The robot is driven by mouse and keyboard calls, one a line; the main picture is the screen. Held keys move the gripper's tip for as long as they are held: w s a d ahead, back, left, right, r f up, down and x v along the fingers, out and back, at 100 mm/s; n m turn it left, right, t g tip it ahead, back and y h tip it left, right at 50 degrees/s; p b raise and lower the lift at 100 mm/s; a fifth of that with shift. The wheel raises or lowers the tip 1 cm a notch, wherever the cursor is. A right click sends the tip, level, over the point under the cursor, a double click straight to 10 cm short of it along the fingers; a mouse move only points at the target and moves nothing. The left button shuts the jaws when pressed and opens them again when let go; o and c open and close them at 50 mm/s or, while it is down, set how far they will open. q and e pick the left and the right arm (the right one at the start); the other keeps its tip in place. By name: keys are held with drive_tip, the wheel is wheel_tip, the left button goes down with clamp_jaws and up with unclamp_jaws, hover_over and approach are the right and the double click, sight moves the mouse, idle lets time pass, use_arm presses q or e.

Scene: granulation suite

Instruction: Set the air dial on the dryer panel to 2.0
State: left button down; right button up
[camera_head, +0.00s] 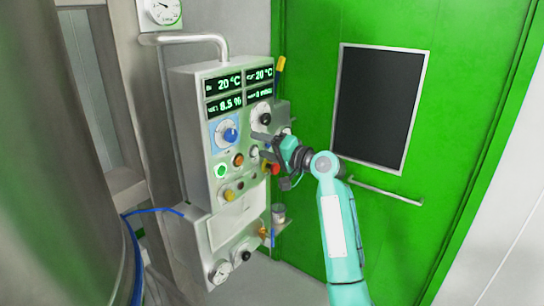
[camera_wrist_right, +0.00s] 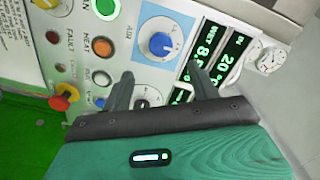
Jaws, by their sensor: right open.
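The dryer panel (camera_head: 197,165) is a grey box with displays, knobs and lamps. Its air dial is a blue knob (camera_head: 229,135) on a light-blue square plate, left of my gripper in the head view. In the right wrist view the blue knob (camera_wrist_right: 162,45) sits just beyond the fingertips, roughly between them, with a scale around it. Its setting is too small to read. My right gripper (camera_head: 263,146) is open and empty in front of the panel. Its two fingers (camera_wrist_right: 160,74) point at the panel in the wrist view, apart from the knob. My left gripper is not in view.
Green displays (camera_head: 229,83) read 20 °C and 8.5 %. A lit green button (camera_head: 220,171), an orange button (camera_head: 238,160) and a red emergency knob (camera_wrist_right: 65,97) sit near the dial. A green door (camera_head: 455,90) stands behind my right arm. A steel vessel (camera_head: 45,150) fills the left.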

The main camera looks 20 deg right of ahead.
drive_tip(key=v, duration=0.2)
drive_tip(key=shift+s+d+b, duration=0.2)
drive_tip(key=shift+s+b, duration=0.05)
drive_tip(key=shift+b, duration=0.05)
